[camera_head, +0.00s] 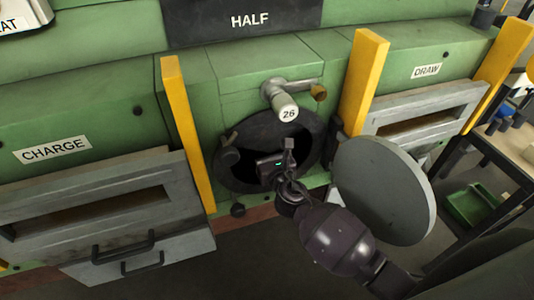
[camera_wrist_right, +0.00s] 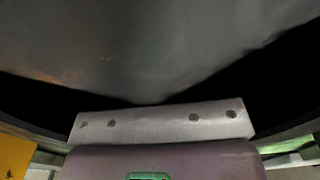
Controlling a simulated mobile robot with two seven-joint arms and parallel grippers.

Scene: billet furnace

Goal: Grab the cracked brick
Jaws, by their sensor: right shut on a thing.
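My right gripper (camera_head: 268,166) reaches into the dark round port in the green furnace front. Its fingertips are hidden in the dark. In the right wrist view, a large grey, rough mass with a faint orange-brown patch (camera_wrist_right: 60,75) fills the top, close beyond the gripper's palm (camera_wrist_right: 165,125). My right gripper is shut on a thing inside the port. I take it to be the cracked brick, but no crack shows and its outline is unclear. My left gripper is not in view.
Yellow posts (camera_head: 187,130) flank the port. A bench (camera_head: 510,140) stands at the far right.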

